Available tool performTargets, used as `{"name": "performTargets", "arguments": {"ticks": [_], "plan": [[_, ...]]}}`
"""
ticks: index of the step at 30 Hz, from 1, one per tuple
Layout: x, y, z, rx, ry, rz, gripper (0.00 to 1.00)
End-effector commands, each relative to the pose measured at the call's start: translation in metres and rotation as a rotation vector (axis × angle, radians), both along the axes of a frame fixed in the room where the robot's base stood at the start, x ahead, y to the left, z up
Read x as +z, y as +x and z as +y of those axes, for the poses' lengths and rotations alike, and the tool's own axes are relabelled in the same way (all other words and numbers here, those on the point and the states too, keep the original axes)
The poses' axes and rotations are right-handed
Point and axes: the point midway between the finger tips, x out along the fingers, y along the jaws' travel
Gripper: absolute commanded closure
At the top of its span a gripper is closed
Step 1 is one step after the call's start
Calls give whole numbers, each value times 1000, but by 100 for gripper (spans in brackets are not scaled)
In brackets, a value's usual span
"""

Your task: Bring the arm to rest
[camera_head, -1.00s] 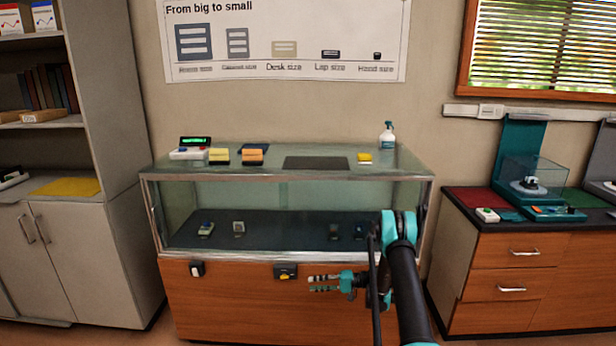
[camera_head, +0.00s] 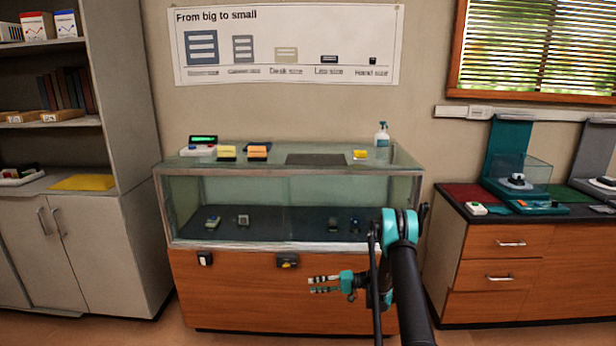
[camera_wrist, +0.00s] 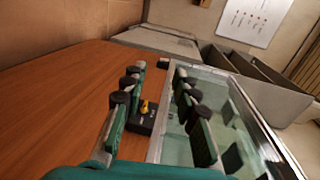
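My gripper (camera_head: 312,284) is in front of the wooden base of the glass display case (camera_head: 340,305), pointing left in the head view. Its two fingers stand apart with nothing between them. In the wrist view my gripper (camera_wrist: 160,85) also shows open and empty, with teal fingers and dark pads. My arm is bent, its elbow raised at the right of the case. A dark lock with a yellow part (camera_head: 288,261) sits on the case front above the gripper; it also shows beyond the fingers in the wrist view (camera_wrist: 145,112).
Several small devices are inside the case. A spray bottle (camera_head: 382,135) stands on top. A grey cabinet (camera_head: 90,245) is at left, a wooden counter (camera_head: 500,265) at right. Floor shows in front.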

Motion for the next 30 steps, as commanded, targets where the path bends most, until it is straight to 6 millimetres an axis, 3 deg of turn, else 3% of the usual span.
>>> {"name": "performTargets", "arguments": {"ticks": [11,17,23,30], "plan": [[36,2,2,-22,-98,7,71],[70,-3,1,-43,-196,9,71],[112,-20,-3,-73,-335,6,71],[157,-56,-13,-107,-502,-7,71]]}}
